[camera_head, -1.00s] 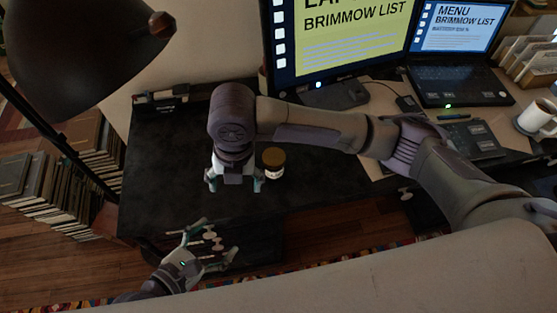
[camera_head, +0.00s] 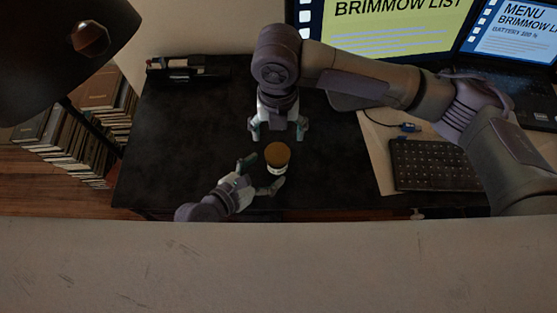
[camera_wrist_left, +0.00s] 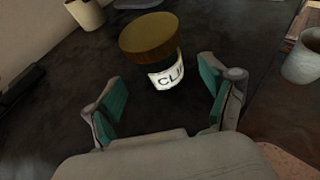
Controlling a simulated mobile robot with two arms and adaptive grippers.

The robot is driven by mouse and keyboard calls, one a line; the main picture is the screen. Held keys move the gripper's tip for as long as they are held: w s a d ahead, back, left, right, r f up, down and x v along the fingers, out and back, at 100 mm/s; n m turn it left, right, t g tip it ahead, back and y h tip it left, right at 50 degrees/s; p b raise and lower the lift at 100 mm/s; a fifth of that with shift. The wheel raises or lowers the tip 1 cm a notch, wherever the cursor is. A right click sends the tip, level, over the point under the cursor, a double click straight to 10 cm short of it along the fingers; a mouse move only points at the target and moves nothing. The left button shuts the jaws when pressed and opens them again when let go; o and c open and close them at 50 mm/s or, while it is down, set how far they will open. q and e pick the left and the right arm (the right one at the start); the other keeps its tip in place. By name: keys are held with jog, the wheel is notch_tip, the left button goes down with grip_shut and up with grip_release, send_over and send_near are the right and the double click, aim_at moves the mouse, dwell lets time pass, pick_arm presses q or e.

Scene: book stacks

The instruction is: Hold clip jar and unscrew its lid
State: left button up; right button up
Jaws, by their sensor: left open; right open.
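The clip jar (camera_head: 277,157) stands upright on the dark desk, with a brown-gold lid on top. In the left wrist view the jar (camera_wrist_left: 164,77) shows a white label reading "CLI", ahead of and between the open fingers. My left gripper (camera_head: 262,174) is open, low beside the jar at its lower left; it cannot be told from the head view whether a finger touches it. My right gripper (camera_head: 279,127) is open and empty, pointing down just behind the jar.
The dark desk (camera_head: 180,150) is clear left of the jar. A keyboard (camera_head: 435,165), monitor (camera_head: 400,28) and laptop (camera_head: 520,40) are at the right. A black lamp (camera_head: 60,50) hangs at the upper left. A cup (camera_wrist_left: 302,62) shows in the left wrist view.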

aim_at(270, 167)
pick_arm(q)
jog(key=x, duration=0.3)
jog(key=shift+w+d+f, duration=0.1)
jog(key=shift+w, duration=0.05)
pick_arm(e)
jog(key=shift+s+a+r, duration=0.1)
jog(key=shift+a, duration=0.05)
pick_arm(q)
jog(key=shift+w+d+f, duration=0.2)
jog(key=shift+w+d, duration=0.1)
jog(key=shift+w, duration=0.05)
